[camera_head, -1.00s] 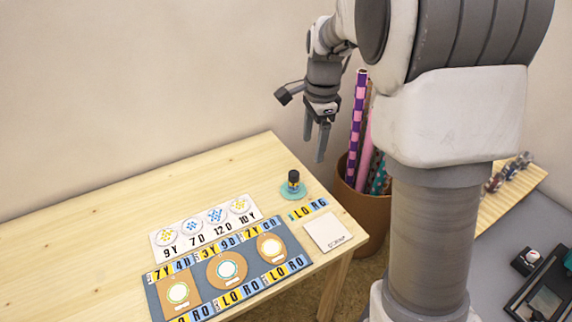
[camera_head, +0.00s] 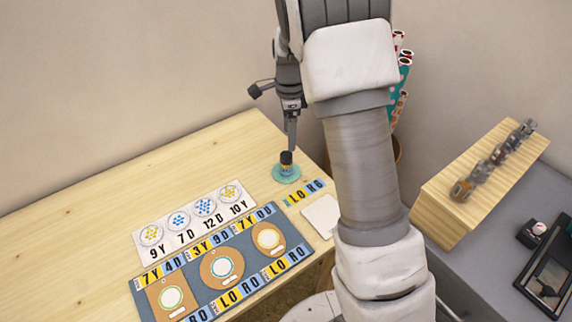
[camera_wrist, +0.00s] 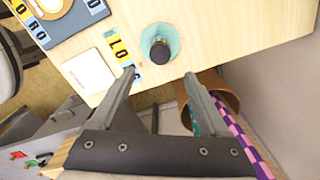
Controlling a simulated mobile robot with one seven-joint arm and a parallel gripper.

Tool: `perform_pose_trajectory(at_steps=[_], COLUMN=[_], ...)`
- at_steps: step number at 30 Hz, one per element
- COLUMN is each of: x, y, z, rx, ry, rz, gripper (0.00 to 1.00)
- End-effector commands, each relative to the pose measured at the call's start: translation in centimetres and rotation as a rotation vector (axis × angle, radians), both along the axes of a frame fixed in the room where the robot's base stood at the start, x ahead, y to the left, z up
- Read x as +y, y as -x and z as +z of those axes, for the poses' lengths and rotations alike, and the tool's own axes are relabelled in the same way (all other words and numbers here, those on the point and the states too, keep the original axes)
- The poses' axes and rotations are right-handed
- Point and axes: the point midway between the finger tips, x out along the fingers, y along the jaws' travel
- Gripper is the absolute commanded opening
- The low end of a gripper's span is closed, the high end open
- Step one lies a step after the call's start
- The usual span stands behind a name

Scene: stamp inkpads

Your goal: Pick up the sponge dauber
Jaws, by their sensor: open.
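The sponge dauber (camera_head: 286,163) looks like a small dark bottle with a black top and a yellow-blue label. It stands upright on a round teal mat (camera_head: 277,176) near the right end of the wooden table. In the wrist view the dauber (camera_wrist: 160,53) is seen from above on the mat (camera_wrist: 172,33), beyond the fingertips and roughly centred between them. My gripper (camera_head: 291,142) is above the dauber in the head view, with its fingers pointing down. In the wrist view my gripper (camera_wrist: 159,74) has its two fingers wide apart with nothing between them.
A blue-grey board (camera_head: 203,234) with round pads and letter strips lies left of the dauber, with a white card (camera_head: 181,248) behind it. A white square (camera_head: 318,213) lies near the table edge. A pot of rolls (camera_wrist: 212,83) stands beyond the edge. The table's left is clear.

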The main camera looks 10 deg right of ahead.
Motion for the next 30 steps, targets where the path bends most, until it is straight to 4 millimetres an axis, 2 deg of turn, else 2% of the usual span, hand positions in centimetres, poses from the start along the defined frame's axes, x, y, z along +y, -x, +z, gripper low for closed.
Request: perform_pose_trajectory(at_steps=[1, 6, 16, 24, 30], x=[0.0, 0.0, 0.3, 0.7, 0.8], y=[0.1, 0.1, 0.0, 0.1, 0.1], z=[-1.4, -4.4, -6.5, -10.4, -10.7], rx=[0.003, 0.002, 0.000, 0.002, 0.000], ry=[0.000, -0.001, -0.001, 0.000, -0.001], rz=[-0.001, 0.000, 0.001, 0.000, 0.001], gripper=[0.79, 0.79, 0.79, 0.79, 0.79])
